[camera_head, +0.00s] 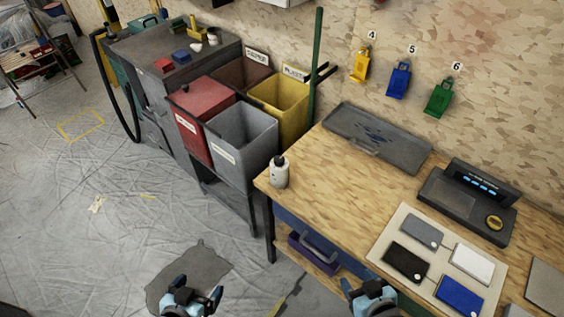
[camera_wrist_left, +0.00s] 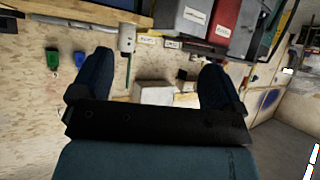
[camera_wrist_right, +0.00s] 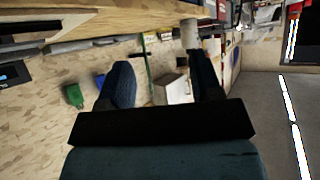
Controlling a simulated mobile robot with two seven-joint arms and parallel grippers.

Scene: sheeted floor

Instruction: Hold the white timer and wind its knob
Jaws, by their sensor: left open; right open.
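A white, upright, bottle-shaped object with a dark top (camera_head: 279,173) stands at the near left corner of the wooden workbench. It is the only thing resembling the white timer, but its knob is too small to make out. It also shows upside down in the left wrist view (camera_wrist_left: 127,39) and in the right wrist view (camera_wrist_right: 188,34). My left gripper (camera_head: 198,289) is open and empty over the floor, left of the bench. My right gripper (camera_head: 368,287) is open and empty at the bench's front edge. Both are apart from the white object.
The workbench (camera_head: 318,165) holds a grey tray (camera_head: 385,143), a dark device with a gold dial (camera_head: 456,207) and a board (camera_head: 403,222) with several cards. Red, grey and yellow bins (camera_head: 242,145) stand left of it.

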